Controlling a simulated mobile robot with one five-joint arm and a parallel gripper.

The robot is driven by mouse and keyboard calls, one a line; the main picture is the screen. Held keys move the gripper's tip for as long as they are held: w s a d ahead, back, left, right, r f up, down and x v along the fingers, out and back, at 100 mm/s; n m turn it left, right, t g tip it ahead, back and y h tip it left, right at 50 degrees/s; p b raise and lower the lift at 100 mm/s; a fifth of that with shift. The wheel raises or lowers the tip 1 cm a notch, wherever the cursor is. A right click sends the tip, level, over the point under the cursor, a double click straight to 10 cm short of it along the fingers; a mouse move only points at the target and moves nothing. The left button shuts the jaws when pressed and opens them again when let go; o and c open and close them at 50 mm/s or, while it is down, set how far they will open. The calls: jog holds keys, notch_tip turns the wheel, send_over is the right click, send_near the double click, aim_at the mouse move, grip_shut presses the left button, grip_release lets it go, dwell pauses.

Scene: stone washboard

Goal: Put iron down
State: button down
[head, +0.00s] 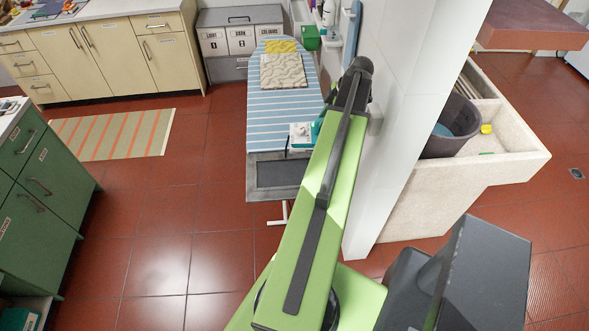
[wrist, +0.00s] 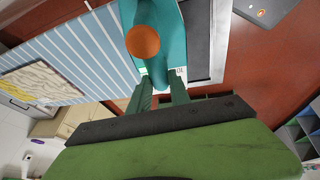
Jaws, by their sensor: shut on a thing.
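The teal and white iron (head: 301,136) shows beside my arm in the head view, over the near part of the ironing board (head: 265,115), close to its grey metal rest (head: 262,180). In the wrist view the teal iron (wrist: 172,30) has an orange round part on it. My gripper (wrist: 160,88) is shut on the iron, with its green fingers against the teal body. In the head view my arm hides most of the gripper. I cannot tell whether the iron touches the board or the rest.
A folded patterned cloth (head: 283,71) and a yellow cloth (head: 281,46) lie at the board's far end. A white pillar (head: 395,130) stands close to the right of my arm. A stone sink (head: 450,190) with a dark tub (head: 455,125) is beyond it.

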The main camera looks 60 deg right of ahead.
jog(key=s+a+r+y+p, duration=0.1)
jog(key=s+a, duration=0.3)
jog(key=a, duration=0.6)
jog(key=shift+s+a+r+n+g, duration=0.3)
jog(key=shift+r+n, duration=0.1)
jog(key=shift+w, duration=0.1)
